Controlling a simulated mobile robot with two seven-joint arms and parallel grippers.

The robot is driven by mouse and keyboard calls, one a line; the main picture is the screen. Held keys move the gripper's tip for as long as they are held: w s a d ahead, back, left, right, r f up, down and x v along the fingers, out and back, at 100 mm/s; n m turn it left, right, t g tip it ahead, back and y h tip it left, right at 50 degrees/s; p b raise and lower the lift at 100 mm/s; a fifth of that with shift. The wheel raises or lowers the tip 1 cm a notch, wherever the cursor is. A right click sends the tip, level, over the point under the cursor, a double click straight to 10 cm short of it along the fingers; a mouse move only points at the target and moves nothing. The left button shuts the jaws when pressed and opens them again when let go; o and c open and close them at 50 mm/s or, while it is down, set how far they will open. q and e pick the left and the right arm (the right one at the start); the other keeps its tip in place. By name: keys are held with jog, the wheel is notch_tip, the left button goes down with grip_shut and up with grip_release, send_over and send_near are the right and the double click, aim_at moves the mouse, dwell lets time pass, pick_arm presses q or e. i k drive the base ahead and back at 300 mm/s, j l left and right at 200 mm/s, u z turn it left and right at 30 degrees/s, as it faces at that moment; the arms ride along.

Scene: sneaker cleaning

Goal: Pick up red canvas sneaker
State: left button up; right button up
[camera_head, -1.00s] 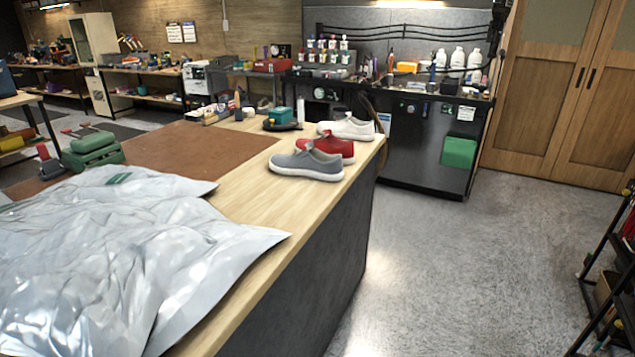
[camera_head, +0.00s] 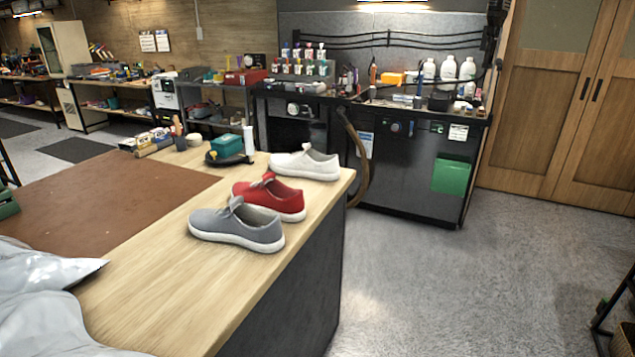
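The red canvas sneaker (camera_head: 270,196) with a white sole stands upright on the wooden workbench top (camera_head: 190,265), near its right edge. It sits between a grey sneaker (camera_head: 236,224) in front of it and a white sneaker (camera_head: 304,164) behind it. The grey sneaker hides part of the red one's near side. Neither of my grippers shows in the head view.
A teal box (camera_head: 226,146), a white cylinder (camera_head: 249,139) and small items stand at the bench's far end. A silvery sheet (camera_head: 40,300) covers the near left. A brown mat (camera_head: 95,200) lies flat. Open floor (camera_head: 440,280) lies right of the bench.

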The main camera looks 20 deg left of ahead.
aim_at(269, 196)
jog(key=i+u, duration=0.15)
jog(key=i, duration=0.35)
jog(key=i+l+u, duration=0.15)
jog(key=i, duration=0.3)
jog(key=i+l+u, duration=0.15)
jog(key=i, duration=0.3)
